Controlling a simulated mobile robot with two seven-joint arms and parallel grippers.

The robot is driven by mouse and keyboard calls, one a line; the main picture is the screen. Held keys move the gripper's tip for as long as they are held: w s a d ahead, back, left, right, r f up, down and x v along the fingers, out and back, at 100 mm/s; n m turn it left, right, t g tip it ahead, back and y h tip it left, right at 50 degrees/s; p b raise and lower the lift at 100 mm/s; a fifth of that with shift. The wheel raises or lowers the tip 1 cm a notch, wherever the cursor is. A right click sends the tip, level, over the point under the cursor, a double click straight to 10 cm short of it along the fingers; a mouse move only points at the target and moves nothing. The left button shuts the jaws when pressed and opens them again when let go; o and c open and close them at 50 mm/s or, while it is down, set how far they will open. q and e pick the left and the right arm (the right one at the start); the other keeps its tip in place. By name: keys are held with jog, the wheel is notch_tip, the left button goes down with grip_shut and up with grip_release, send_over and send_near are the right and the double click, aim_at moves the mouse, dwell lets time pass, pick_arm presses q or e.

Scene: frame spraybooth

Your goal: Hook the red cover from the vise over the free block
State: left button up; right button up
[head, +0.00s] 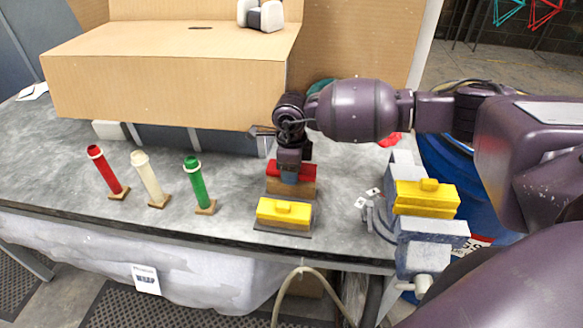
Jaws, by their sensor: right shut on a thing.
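My right gripper (290,177) reaches in from the right and points down at the middle of the table. It is shut on the red cover (308,171), whose red ends show on both sides of the fingers. The cover is at the top of a brown wooden block (291,189); I cannot tell whether it rests fully on it. The grey vise (432,235) stands at the right table edge with a yellow cover (427,196) on top of it. My left gripper is not in view.
Another yellow cover (284,213) sits on a dark base just in front of the wooden block. Red (104,169), cream (150,178) and green (195,182) posts stand on the left. A large cardboard box (165,90) closes off the back. The grey table (228,218) is clear between the green post and the covers.

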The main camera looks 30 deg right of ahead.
jog(key=shift+f+b, duration=0.9)
jog(key=shift+f, duration=0.85)
jog(key=o, duration=1.1)
jog(key=shift+c, duration=0.2)
jog(key=shift+r, duration=0.15)
notch_tip(320, 180, up, 11)
jog(key=shift+f, duration=0.2)
jog(key=shift+s+a+f, duration=0.1)
jog(key=shift+s, duration=0.05)
